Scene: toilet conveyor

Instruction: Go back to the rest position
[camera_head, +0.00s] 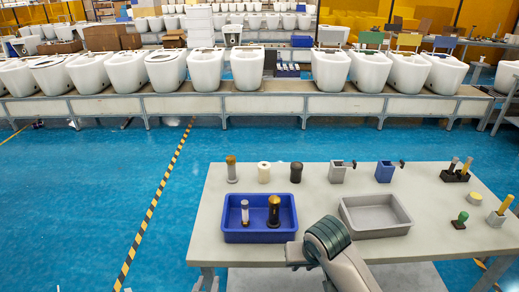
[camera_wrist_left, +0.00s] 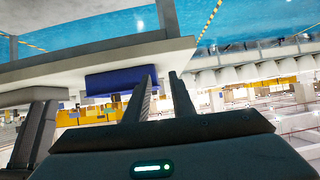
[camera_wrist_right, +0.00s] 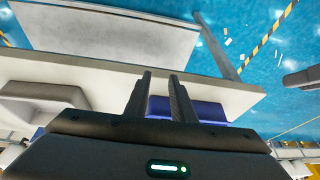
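My left gripper (camera_wrist_left: 162,77) shows in the left wrist view with a gap between its two fingers and nothing held. My right gripper (camera_wrist_right: 160,76) shows the same way in the right wrist view, open and empty. In the head view, my right arm (camera_head: 335,250) reaches in at the bottom middle, over the table's front edge between two trays. Only small grey tips, which look like my left gripper's, show at the bottom left, in front of the table. The blue tray (camera_wrist_left: 120,80) lies beyond the left fingers in the left wrist view.
The white table (camera_head: 315,190) carries a blue tray (camera_head: 230,234) with two cylindrical parts and an empty grey tray (camera_head: 372,228). Several small parts stand along its back and right side. A conveyor (camera_head: 180,104) with toilets runs behind. The blue floor left of the table is clear.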

